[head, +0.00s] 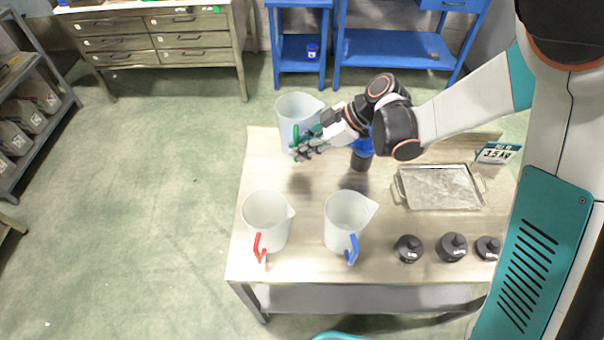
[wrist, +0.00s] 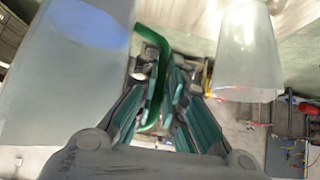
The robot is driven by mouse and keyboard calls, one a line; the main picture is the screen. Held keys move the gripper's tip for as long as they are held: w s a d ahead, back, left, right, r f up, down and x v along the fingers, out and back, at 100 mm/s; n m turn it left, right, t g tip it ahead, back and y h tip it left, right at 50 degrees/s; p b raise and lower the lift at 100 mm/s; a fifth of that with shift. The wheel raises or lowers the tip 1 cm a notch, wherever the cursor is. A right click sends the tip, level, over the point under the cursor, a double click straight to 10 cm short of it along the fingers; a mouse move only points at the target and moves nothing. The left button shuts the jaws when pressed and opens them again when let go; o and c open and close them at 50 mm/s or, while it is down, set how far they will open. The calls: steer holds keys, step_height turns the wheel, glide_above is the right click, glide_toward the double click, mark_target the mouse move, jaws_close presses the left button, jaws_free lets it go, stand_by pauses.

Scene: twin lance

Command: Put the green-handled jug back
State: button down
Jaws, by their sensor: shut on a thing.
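The green-handled jug (head: 297,113) is a translucent white jug at the back left of the wooden table, upright in the head view. My gripper (head: 300,150) is at its right side, shut on its green handle (wrist: 153,75). In the wrist view the jug's body (wrist: 65,85) fills the left side, and the handle runs between my finger pads. Part of the handle is hidden by the fingers. I cannot tell whether the jug's base touches the table.
A red-handled jug (head: 266,220) and a blue-handled jug (head: 347,220) stand at the table's front. A metal tray (head: 440,188), a small sign (head: 497,152) and black weights (head: 408,248) are on the right. A dark and blue object (head: 362,157) stands under my arm. The table's middle is clear.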

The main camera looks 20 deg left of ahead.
step_height(320, 180, down, 9)
steer(key=b, duration=0.2)
steer(key=shift+f+b, duration=0.2)
steer(key=shift+b, duration=0.1)
steer(key=shift+f, duration=0.1)
steer(key=c, duration=1.7)
jaws_free()
steer(key=p+v, duration=0.3)
steer(key=v, duration=0.9)
steer(key=shift+d, duration=0.1)
